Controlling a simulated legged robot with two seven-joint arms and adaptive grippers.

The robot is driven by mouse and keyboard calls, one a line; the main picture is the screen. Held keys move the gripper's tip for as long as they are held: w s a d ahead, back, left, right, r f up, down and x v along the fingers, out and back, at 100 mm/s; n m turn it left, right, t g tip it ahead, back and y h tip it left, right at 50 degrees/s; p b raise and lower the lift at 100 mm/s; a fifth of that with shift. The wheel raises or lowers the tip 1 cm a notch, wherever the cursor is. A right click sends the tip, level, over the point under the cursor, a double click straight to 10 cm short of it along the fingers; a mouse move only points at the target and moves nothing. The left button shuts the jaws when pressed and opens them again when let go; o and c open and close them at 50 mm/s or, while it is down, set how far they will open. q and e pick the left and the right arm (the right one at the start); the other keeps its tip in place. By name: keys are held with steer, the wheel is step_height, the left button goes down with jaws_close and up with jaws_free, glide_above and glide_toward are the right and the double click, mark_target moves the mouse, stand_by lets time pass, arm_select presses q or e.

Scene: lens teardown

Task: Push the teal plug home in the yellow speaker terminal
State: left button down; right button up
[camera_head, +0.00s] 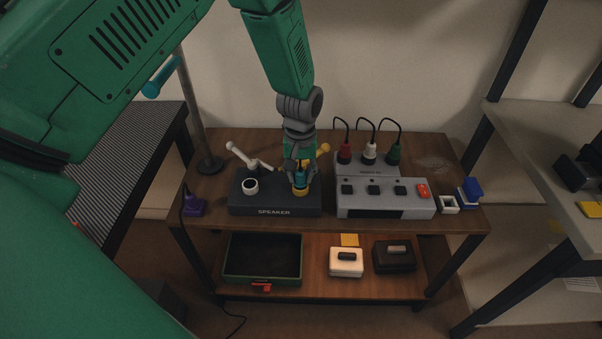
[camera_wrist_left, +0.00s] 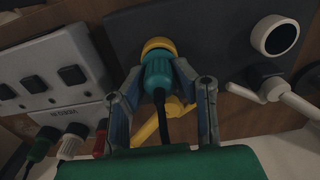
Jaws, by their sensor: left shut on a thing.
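The teal plug (camera_wrist_left: 166,82) shows in the left wrist view between the two fingers of my left gripper (camera_wrist_left: 170,84), its black cable running back toward the palm. Its front end is at the yellow speaker terminal (camera_wrist_left: 157,45); how deep it sits cannot be told. In the head view my left gripper (camera_head: 300,176) is shut on the teal plug (camera_head: 300,178), directly above the yellow terminal (camera_head: 300,191) on the dark speaker block (camera_head: 274,211). The fingers hide part of the plug. My right gripper is not in view.
A white terminal (camera_head: 251,186) with a white lever (camera_head: 246,158) sits left of the yellow one. A grey switch box (camera_head: 385,212) with red, white and black-green plugs stands close on the right. A lamp-like post (camera_head: 195,110) rises at the left. A green tray (camera_head: 262,278) is on the lower shelf.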

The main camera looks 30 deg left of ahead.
arm_select(q)
steer(key=shift+f, duration=0.45)
steer(key=c, duration=1.2)
jaws_free()
step_height(320, 180, up, 12)
steer(key=shift+f, duration=0.1)
steer(key=shift+m, duration=0.7)
steer(key=s+f, duration=0.1)
steer(key=f, duration=0.1)
steer(key=s+f, duration=0.2)
steer(key=f, duration=0.1)
steer(key=s+f, duration=0.2)
steer(key=f, duration=0.1)
steer(key=shift+s+d+f, duration=0.1)
steer(key=shift+s+d, duration=0.1)
steer(key=shift+d, duration=0.1)
steer(key=s+d+f+m, duration=0.1)
steer(key=s+f, duration=0.3)
steer(key=s, duration=0.4)
steer(key=s+d+f+m, duration=0.1)
steer(key=s+f, duration=0.3)
steer(key=s, duration=0.4)
steer(key=s+d+f+m, duration=0.1)
steer(key=s+f+m, duration=0.2)
steer(key=s, duration=0.5)
steer(key=shift+s+f+m+t, duration=0.3)
steer(key=shift+s+f, duration=0.1)
steer(key=shift+f, duration=0.15)
